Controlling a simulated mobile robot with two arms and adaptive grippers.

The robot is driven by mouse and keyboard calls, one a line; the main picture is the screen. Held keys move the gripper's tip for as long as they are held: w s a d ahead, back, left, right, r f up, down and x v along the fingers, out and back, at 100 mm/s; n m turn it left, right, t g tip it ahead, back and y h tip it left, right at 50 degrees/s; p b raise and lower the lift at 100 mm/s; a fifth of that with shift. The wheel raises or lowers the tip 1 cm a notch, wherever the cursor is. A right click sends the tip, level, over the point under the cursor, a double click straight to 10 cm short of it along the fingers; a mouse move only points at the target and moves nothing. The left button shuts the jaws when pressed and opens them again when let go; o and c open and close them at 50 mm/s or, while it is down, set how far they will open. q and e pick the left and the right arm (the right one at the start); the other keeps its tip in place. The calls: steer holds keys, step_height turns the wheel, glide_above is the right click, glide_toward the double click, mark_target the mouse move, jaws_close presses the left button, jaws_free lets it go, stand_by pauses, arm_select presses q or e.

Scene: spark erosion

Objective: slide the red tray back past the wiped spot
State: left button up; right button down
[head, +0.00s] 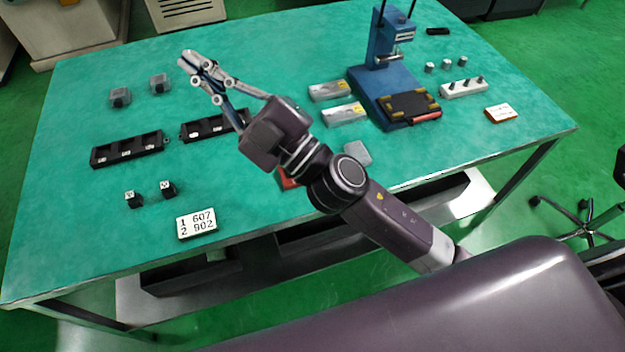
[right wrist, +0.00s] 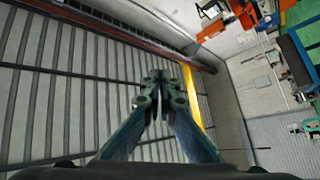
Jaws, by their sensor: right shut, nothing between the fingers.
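A small part of a red object (head: 287,180), perhaps the red tray, shows near the table's front edge. My right arm hides the rest of it. A grey-white pad or cloth (head: 357,152) lies to its right, just beyond the arm. I cannot make out a wiped spot on the tabletop. My right gripper (head: 190,61) is shut and empty, raised over the far left part of the table and well away from the red object. In the right wrist view its fingertips (right wrist: 158,76) meet with nothing between them. My left gripper is not in view.
The green table (head: 270,75) holds black racks (head: 127,150), dark cubes (head: 167,188), a number plate (head: 196,223), two grey boxes (head: 344,113), a blue press (head: 387,60), a white block with pegs (head: 463,88) and a red-edged card (head: 501,113). The front right tabletop is mostly clear.

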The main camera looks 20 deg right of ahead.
steer(key=s+a+n+g+y, duration=0.6)
steer(key=s+a+n+g, duration=0.15)
steer(key=n+g, duration=0.3)
steer(key=s+a+f+n+g+h, duration=0.2)
steer(key=s+f+n+g+h, duration=0.15)
steer(key=f, duration=0.25)
steer(key=s+a+f+n+g+h, duration=0.2)
steer(key=f+n+g, duration=0.3)
steer(key=f, duration=0.2)
steer(key=w+d+f+n+h, duration=0.2)
steer(key=w+d+f+h, duration=0.2)
steer(key=d+f+h, duration=0.6)
steer(key=w+d+f+m+t+h, duration=0.1)
steer(key=w+d+f+h, duration=0.2)
steer(key=d, duration=0.7)
steer(key=w+d+f+m+h, duration=0.1)
steer(key=w+d+f+h, duration=0.2)
steer(key=d, duration=0.6)
step_height(320, 180, down, 8)
steer(key=shift+w+f+p, duration=0.1)
steer(key=shift+f+p, duration=0.15)
steer(key=shift+p, duration=0.95)
steer(key=w, duration=0.1)
steer(key=w+f+p, duration=0.1)
steer(key=shift+w+a, duration=0.1)
steer(key=shift+w, duration=1)
